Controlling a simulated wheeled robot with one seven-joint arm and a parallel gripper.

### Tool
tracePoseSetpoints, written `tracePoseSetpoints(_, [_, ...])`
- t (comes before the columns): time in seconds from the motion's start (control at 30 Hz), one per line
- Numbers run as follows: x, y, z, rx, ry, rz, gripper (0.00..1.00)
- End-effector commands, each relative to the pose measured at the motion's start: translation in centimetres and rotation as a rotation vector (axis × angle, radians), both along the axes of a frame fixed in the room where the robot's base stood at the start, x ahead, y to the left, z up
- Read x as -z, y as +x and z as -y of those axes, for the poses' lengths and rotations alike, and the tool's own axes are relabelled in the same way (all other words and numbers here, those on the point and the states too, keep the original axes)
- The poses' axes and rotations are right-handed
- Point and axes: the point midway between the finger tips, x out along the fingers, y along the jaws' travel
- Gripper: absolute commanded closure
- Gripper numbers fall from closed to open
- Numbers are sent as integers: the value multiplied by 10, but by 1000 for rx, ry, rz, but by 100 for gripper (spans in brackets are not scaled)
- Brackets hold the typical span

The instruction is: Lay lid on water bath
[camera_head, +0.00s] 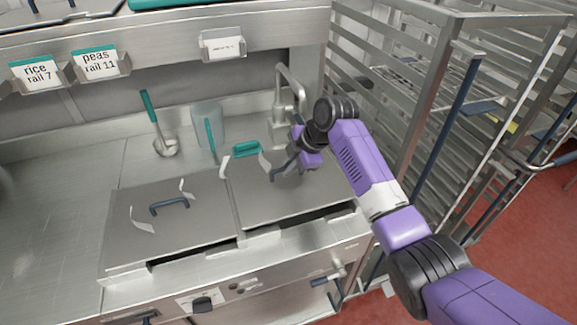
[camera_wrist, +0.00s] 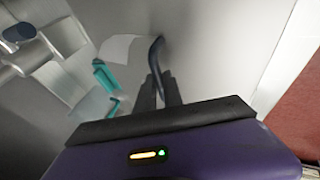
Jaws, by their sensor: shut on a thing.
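My gripper (camera_head: 290,168) is shut on the dark blue handle (camera_wrist: 156,55) of the right steel lid (camera_head: 265,208). In the wrist view the handle runs up from between my fingers (camera_wrist: 160,92), and the lid's grey face (camera_wrist: 215,50) fills much of the picture. The lid lies over the right well of the counter unit, with a dark gap along its front edge. I cannot tell whether it is seated or slightly raised. A second steel lid (camera_head: 195,230) with a blue handle (camera_head: 169,206) lies over the left well. Water in either well is hidden.
Behind the lids stand a ladle (camera_head: 165,146), a clear container (camera_head: 207,125), a teal-topped item (camera_head: 246,147) and a tap (camera_head: 290,92). A tall rack (camera_head: 440,60) stands close on the right. The counter at left (camera_head: 50,220) is clear.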

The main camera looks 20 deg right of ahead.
Motion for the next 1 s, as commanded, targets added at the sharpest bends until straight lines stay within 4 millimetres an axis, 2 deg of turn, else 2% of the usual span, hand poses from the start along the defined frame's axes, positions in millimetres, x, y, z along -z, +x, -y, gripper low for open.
tracePoseSetpoints(0.43, [13,1,0,0,0,2,100])
tracePoseSetpoints(1.0, [15,1,0,0,0,3,100])
